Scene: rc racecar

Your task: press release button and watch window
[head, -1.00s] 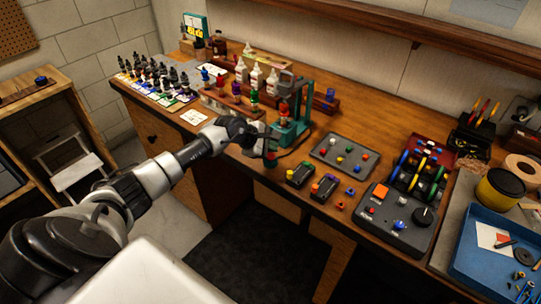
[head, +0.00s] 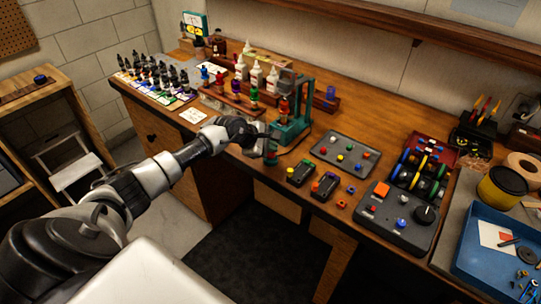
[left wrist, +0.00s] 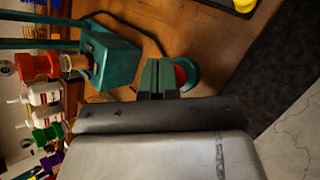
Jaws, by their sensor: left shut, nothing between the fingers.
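A round teal pedestal with a red button (left wrist: 182,75) stands at the bench's front edge in the left wrist view. In the head view its dark green side (head: 272,158) shows below my fingers. My left gripper (left wrist: 158,78) is shut and empty, its green fingertips right beside the red button and overlapping its edge. I cannot tell whether they touch it. The left gripper (head: 270,147) also shows in the head view. A teal stand (head: 290,132) holding a red and amber piece is just behind. A small teal-framed panel (head: 194,24) with yellow marks stands at the back left. My right gripper is out of view.
White bottles (head: 256,76) and a rack of coloured pieces (head: 235,98) stand behind the gripper. A grey tray (head: 345,155), small black boxes (head: 300,172) and a control box (head: 396,220) lie to the right. A dark cable runs beside the stand.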

